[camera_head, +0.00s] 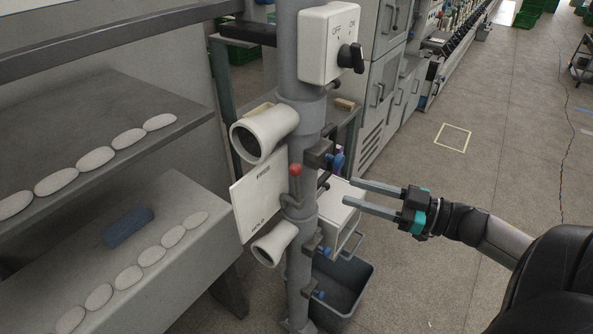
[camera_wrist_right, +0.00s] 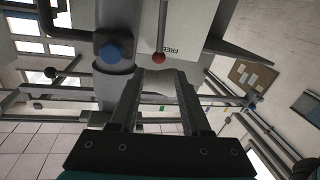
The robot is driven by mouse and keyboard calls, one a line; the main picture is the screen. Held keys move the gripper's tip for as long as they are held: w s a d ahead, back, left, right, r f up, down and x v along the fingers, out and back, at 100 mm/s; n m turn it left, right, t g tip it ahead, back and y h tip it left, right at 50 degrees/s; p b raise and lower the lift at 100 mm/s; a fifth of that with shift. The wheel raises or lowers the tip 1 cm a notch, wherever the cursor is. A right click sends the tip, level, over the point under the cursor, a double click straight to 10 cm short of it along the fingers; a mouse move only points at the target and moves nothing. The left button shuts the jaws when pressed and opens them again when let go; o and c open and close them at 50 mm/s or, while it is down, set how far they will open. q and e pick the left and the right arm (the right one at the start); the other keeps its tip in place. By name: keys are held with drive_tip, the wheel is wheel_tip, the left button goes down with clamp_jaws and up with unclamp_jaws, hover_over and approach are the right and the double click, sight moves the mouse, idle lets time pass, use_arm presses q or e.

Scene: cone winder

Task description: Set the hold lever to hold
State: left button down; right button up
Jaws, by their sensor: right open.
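The hold lever has a red knob (camera_head: 296,169) and stands on the grey post beside a white plate (camera_head: 258,196) marked FREE at the top and HOLD at the bottom. The knob is up, at the FREE end. My right gripper (camera_head: 348,191) is open and empty, its fingers pointing left at the post, apart from the lever. In the right wrist view, which is upside down, the red knob (camera_wrist_right: 159,58) appears just beyond and between the fingertips (camera_wrist_right: 158,80). The FREE lettering shows beside it. My left gripper is not in view.
A white box with an OFF/ON switch (camera_head: 330,45) sits higher on the post (camera_head: 309,135). White tubes (camera_head: 264,133) stick out above and below the plate. Blue knobs (camera_head: 337,161) are on the right side. A grey bin (camera_head: 341,284) stands at its foot.

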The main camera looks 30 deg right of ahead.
sight(296, 175)
drive_tip(key=x, duration=1.3)
drive_tip(key=shift+w+a+p, duration=0.2)
drive_tip(key=shift+w+p, duration=0.1)
drive_tip(key=shift+p, duration=0.05)
clamp_jaws()
idle(0.4)
